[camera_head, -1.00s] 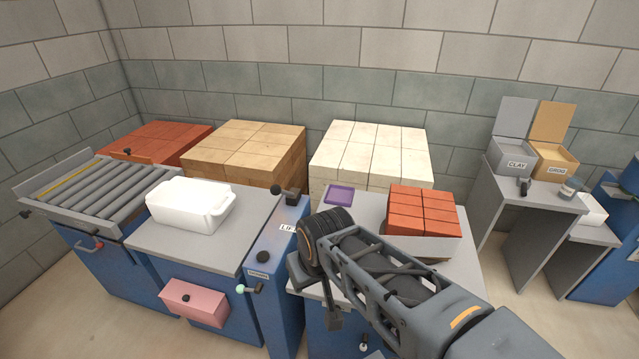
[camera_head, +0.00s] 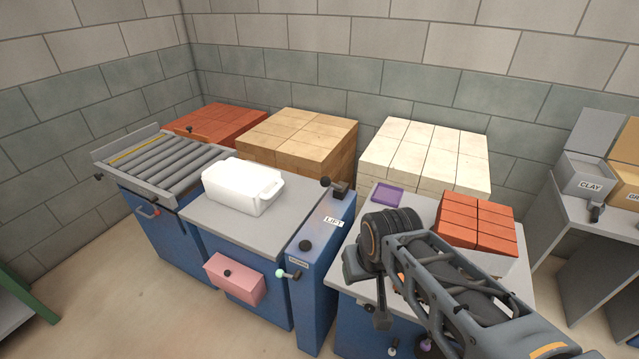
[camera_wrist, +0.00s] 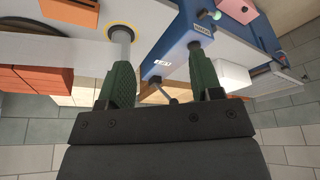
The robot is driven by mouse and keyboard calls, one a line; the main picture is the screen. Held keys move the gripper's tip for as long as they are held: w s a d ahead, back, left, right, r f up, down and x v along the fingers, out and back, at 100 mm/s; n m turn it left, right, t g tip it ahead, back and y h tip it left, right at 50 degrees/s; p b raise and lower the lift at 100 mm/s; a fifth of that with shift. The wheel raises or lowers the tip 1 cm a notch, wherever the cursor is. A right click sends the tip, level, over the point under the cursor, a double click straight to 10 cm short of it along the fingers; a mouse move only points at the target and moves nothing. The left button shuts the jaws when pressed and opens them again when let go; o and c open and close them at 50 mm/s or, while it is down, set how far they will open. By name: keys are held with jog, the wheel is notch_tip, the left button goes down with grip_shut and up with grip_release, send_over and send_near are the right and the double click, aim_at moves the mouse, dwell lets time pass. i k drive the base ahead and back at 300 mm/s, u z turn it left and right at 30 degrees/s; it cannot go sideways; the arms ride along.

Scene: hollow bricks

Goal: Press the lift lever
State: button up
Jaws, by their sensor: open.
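The lift lever (camera_head: 326,183) is a short lever with a black knob on a dark mount, at the far end of a narrow blue cabinet (camera_head: 318,240). A white LIFT label (camera_head: 334,222) sits beside it. In the wrist view the LIFT label (camera_wrist: 162,63) and a thin rod with a dark end (camera_wrist: 164,91), likely the lever, appear between my fingers. My gripper (camera_wrist: 160,62) has two green fingers, spread apart with nothing held. In the head view my wrist is right of and nearer than the lever, apart from it; my fingertips are mostly hidden there.
A white tub (camera_head: 240,188) stands on the grey worktop left of the lever. Roller conveyor (camera_head: 160,165) is further left. Tan blocks (camera_head: 300,140) and cream blocks (camera_head: 425,150) stand behind. Red bricks (camera_head: 476,220) and a purple tray (camera_head: 387,194) lie on the right table.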

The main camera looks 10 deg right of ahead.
aim_at(325, 181)
jog(key=u, duration=0.55)
jog(key=k, duration=0.65)
jog(key=u, duration=0.75)
jog(key=i, duration=1.05)
jog(key=z, duration=1.1)
jog(key=i, duration=0.45)
jog(key=z, duration=0.45)
